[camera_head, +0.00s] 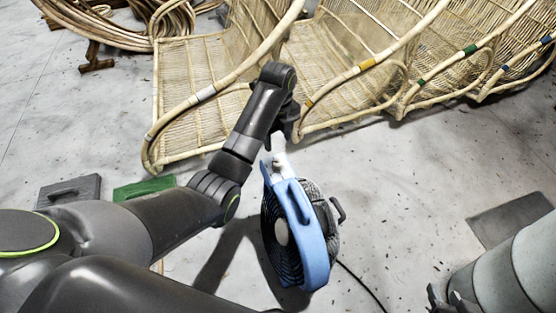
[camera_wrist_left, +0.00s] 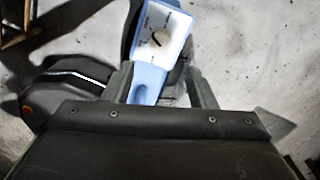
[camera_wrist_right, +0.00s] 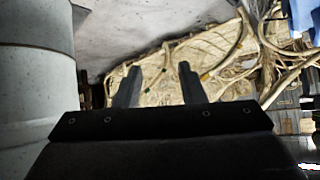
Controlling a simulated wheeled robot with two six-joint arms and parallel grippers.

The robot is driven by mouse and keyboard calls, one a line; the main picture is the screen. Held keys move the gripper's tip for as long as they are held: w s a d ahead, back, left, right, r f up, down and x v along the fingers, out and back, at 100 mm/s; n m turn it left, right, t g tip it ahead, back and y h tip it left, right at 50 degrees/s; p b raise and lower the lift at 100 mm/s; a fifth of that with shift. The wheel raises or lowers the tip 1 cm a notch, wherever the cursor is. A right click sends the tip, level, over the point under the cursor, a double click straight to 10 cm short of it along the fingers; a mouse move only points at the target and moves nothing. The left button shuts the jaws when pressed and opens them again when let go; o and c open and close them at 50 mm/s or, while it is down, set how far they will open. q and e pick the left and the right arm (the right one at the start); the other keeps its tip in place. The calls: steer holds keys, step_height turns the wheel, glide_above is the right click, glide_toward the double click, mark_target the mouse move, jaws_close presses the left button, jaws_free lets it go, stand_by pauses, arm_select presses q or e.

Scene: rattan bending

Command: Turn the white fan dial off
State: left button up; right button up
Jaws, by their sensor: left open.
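A blue fan (camera_head: 316,245) with a dark round grille stands on the floor in the middle of the head view. Its white control panel (camera_wrist_left: 176,24) carries a round pale dial (camera_wrist_left: 160,38) with a dark slanted pointer mark. In the head view the white panel part (camera_head: 278,161) is at the fan's top, just below my left gripper. My left gripper (camera_wrist_left: 157,76) is open. In its wrist view the blue fan body lies between the fingers and the dial is just beyond the fingertips. My right gripper (camera_wrist_right: 157,75) is open and empty, away from the fan.
Woven rattan chairs (camera_head: 196,100) fill the back, with coils of rattan (camera_head: 110,20) at the top left. A dark floor plate (camera_head: 508,217) lies right. Floor right of the fan is mostly clear.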

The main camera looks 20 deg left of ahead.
arm_select(q)
steer(key=b, duration=0.2)
glide_above(278, 162)
step_height(278, 162, down, 4)
steer(key=shift+f, duration=0.25)
arm_select(e)
steer(key=w+d+r+t+h, duration=0.1)
steer(key=w+r+t, duration=0.2)
steer(key=r+t, duration=0.15)
steer(key=w+d+r+t, duration=0.1)
steer(key=w+r+t, duration=0.2)
steer(key=r, duration=0.2)
arm_select(q)
step_height(278, 162, down, 2)
steer(key=shift+f, duration=0.1)
step_height(278, 162, down, 2)
steer(key=shift+f+b, duration=0.1)
steer(key=shift+b, duration=0.55)
steer(key=shift+f, duration=0.2)
arm_select(e)
step_height(278, 162, up, 13)
steer(key=s+a+n+t, duration=0.2)
steer(key=t, duration=0.5)
steer(key=shift+s+f+n+t+y, duration=0.15)
steer(key=shift+s+n+t+y, duration=0.05)
steer(key=shift+n+t+y, duration=0.15)
